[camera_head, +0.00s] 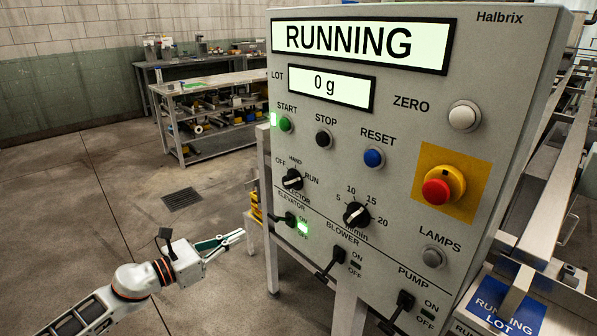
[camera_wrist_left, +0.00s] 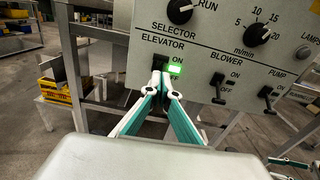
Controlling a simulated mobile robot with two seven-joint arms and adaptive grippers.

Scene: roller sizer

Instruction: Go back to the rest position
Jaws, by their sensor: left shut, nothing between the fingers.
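My left gripper (camera_head: 240,235) is shut and empty, left of the control panel (camera_head: 400,130) and low in the head view. In the left wrist view its fingertips (camera_wrist_left: 161,75) meet in front of the elevator switch, covering part of it; I cannot tell whether they touch it. The elevator switch (camera_head: 287,219) has a green lamp (camera_head: 303,227) lit beside it. The panel's upper display (camera_head: 345,40) reads RUNNING and the lower one (camera_head: 330,86) reads 0 g.
The blower lever (camera_head: 327,266) and pump lever (camera_head: 400,305) stick out below the panel's dials. Metal panel legs (camera_head: 268,210) stand close beside the left gripper. A shelved workbench (camera_head: 205,115) stands behind. The floor (camera_head: 95,200) at left is open.

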